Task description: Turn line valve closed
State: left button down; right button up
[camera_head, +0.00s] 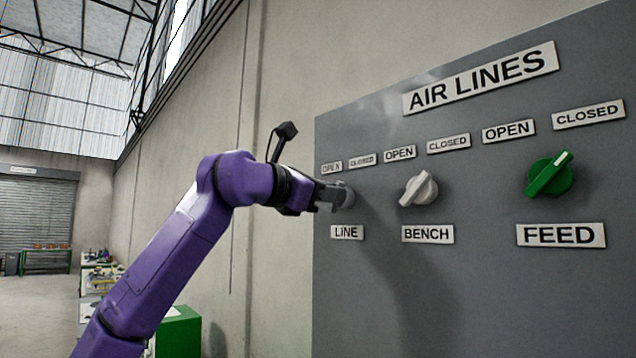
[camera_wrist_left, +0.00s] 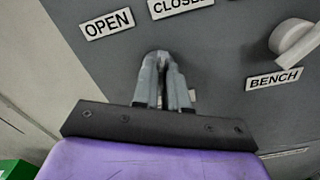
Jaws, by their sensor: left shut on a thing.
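The line valve knob (camera_head: 348,196) is a grey knob at the left of the panel, above the LINE label (camera_head: 347,233) and below a pair of OPEN and CLOSED labels (camera_head: 362,160). My left gripper (camera_head: 334,197) is at this knob, shut on it. In the left wrist view the grey fingers (camera_wrist_left: 163,75) hide most of the knob, so I cannot tell which way its pointer faces. The OPEN label (camera_wrist_left: 107,23) and part of the CLOSED label (camera_wrist_left: 178,6) show above the fingers there. My right gripper is in neither view.
The grey AIR LINES panel (camera_head: 400,300) also holds a white BENCH knob (camera_head: 419,189) and a green FEED knob (camera_head: 549,175) to the right. Both pointers tilt to the upper right. The BENCH knob shows at the right in the left wrist view (camera_wrist_left: 293,40). A green box (camera_head: 180,335) stands left below.

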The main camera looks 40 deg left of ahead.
pick_arm(q)
jog(key=shift+f+m+p, duration=0.15)
jog(key=shift+m+p, duration=0.15)
jog(key=shift+m, duration=1.5)
jog(key=c, duration=0.6)
grip_release()
jog(key=shift+w, duration=0.3)
jog(key=s+b, duration=0.1)
jog(key=s, duration=0.2)
jog(key=s+b, duration=0.1)
jog(key=s, duration=0.3)
jog(key=s+a+b, duration=0.1)
jog(key=s+b, duration=0.1)
jog(key=s, duration=0.1)
jog(key=shift+s, duration=0.35)
